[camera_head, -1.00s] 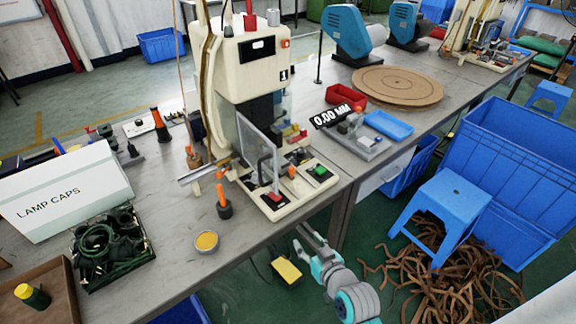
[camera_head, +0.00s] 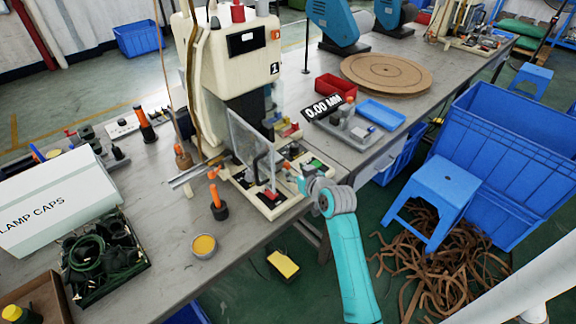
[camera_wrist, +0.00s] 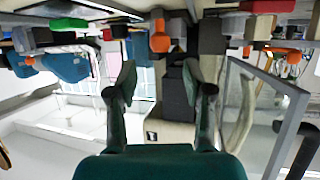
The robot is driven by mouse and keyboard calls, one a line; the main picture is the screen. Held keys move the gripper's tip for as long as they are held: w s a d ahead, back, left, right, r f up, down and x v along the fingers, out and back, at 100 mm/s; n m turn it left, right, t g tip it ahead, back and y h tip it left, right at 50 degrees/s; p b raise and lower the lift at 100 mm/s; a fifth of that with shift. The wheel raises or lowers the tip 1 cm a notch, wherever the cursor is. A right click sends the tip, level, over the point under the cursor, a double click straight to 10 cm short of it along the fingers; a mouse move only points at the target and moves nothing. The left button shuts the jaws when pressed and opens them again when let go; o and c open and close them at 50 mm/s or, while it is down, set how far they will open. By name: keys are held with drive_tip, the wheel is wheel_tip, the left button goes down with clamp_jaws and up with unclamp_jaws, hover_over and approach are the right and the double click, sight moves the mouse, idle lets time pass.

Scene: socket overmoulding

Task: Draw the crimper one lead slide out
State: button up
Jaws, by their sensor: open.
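Crimper one (camera_head: 235,55), a cream machine marked 1, stands on the bench. Its cream base plate (camera_head: 274,211) carries small blocks, including a red one (camera_head: 270,195) and a green one (camera_head: 317,162). I cannot tell for certain which part is the lead slide. My gripper (camera_head: 301,183) is at the right front edge of the base plate, small and partly hidden by my arm. In the wrist view, which looks upside down, my gripper (camera_wrist: 160,82) is open with nothing between its fingers. An orange knob (camera_wrist: 160,42) on a grey block appears beyond and between the fingertips.
A framed clear guard (camera_head: 246,142) with a black handle stands at the machine's front; its frame (camera_wrist: 283,90) is right of my fingers in the wrist view. A blue stool (camera_head: 447,195) stands right.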

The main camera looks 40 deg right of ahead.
sight(288, 166)
drive_tip(key=shift+x, duration=2.75)
clamp_jaws()
